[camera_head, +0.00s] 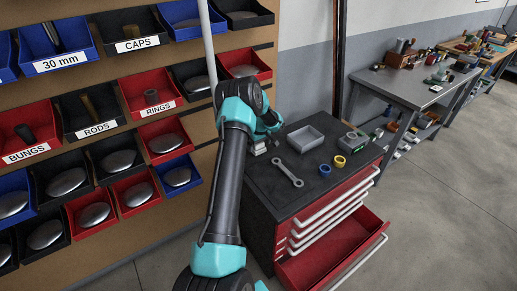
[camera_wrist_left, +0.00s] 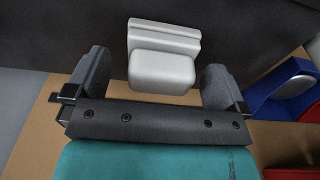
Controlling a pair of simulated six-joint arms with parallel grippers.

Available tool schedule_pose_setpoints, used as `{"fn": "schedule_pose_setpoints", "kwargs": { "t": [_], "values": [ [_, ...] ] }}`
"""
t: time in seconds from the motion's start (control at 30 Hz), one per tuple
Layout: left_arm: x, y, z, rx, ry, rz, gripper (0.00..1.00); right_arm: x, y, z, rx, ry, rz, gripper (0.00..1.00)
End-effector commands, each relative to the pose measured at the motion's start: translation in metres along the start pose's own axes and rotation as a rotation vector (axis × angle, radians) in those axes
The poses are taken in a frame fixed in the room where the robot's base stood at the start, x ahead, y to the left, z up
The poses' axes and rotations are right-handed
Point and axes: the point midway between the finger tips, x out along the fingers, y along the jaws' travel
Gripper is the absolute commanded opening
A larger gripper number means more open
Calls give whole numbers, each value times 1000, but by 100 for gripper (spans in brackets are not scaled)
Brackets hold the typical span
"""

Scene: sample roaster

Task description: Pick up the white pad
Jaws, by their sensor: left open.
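The white pad (camera_wrist_left: 162,72) shows in the left wrist view as a pale block with a rounded front part and a stepped back part. It lies between and slightly beyond the two grey fingertips of my left gripper (camera_wrist_left: 156,82). The fingers are apart, with a visible gap on each side of the pad. In the head view my left gripper (camera_head: 263,142) is at the back left corner of the dark cabinet top (camera_head: 265,182), largely hidden by my own wrist. My right gripper is not in view.
A grey tray (camera_head: 305,139), a wrench (camera_head: 288,173), a blue ring (camera_head: 325,170), a yellow ring (camera_head: 339,161) and a grey device (camera_head: 354,142) are on the cabinet top. The bottom red drawer (camera_head: 335,250) is open. A bin rack (camera_head: 110,115) stands left.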

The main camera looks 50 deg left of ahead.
Motion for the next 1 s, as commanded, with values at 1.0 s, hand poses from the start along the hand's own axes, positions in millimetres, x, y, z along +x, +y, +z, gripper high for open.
{"fn": "schedule_pose_setpoints", "kwargs": {
  "t": [1.0],
  "values": [
    [18, -1, 0, -1, 0, 0, 66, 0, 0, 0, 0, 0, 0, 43]
  ]
}}
